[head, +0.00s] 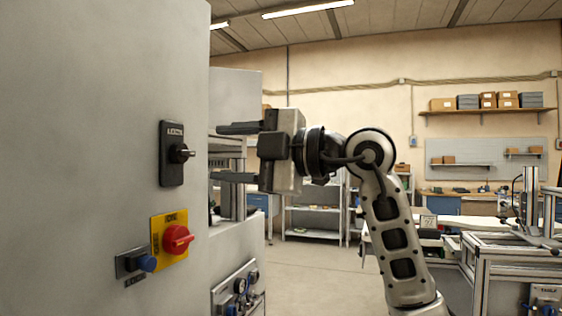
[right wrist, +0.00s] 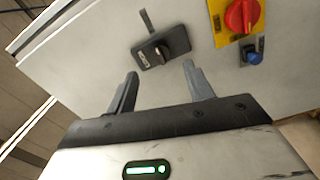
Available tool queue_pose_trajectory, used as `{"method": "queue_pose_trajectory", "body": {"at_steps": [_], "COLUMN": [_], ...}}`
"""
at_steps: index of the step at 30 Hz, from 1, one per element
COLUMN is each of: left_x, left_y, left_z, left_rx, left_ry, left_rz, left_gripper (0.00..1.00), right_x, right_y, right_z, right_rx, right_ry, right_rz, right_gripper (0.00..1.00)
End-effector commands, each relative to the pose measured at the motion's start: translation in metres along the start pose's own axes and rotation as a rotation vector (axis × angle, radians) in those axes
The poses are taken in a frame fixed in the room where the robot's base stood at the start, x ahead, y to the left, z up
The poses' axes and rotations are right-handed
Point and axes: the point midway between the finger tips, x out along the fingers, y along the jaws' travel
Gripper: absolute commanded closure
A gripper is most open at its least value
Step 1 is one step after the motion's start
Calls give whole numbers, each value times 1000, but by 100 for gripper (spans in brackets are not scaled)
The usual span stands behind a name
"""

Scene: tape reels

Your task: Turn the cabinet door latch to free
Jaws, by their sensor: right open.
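The cabinet door latch (head: 171,165) is a black plate with a dark turning knob (head: 181,153) on the grey cabinet door (head: 80,150). A small white label sits near its top. In the right wrist view the latch (right wrist: 174,38) lies ahead of the fingertips, between their lines. My right gripper (head: 218,152) is open and empty, to the right of the latch at about its height, with its fingers pointing at the door. It also shows in the right wrist view (right wrist: 160,70). A gap separates the fingers from the knob. My left gripper is out of view.
Below the latch are a red rotary switch (head: 177,239) on a yellow plate and a blue knob (head: 147,263). Workbenches and shelves stand far behind on the right.

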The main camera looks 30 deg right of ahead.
Motion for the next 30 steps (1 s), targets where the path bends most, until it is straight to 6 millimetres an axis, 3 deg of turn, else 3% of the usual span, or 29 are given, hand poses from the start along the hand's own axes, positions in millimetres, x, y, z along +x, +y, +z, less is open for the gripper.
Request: {"method": "queue_pose_trajectory", "body": {"at_steps": [6, 12, 18, 30], "left_x": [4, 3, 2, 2], "left_y": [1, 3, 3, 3], "left_z": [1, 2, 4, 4], "left_rx": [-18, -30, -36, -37], "left_ry": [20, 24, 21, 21], "left_rz": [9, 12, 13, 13], "left_gripper": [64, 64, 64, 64], "right_x": [-52, -81, -90, -89], "right_y": [-2, -2, 0, 0], "right_z": [2, 1, 0, 0], "right_rx": [-2, -1, 0, 0], "right_ry": [-5, -3, -1, 0], "right_rz": [0, -1, -1, -1], "right_gripper": [48, 48, 48, 48]}}
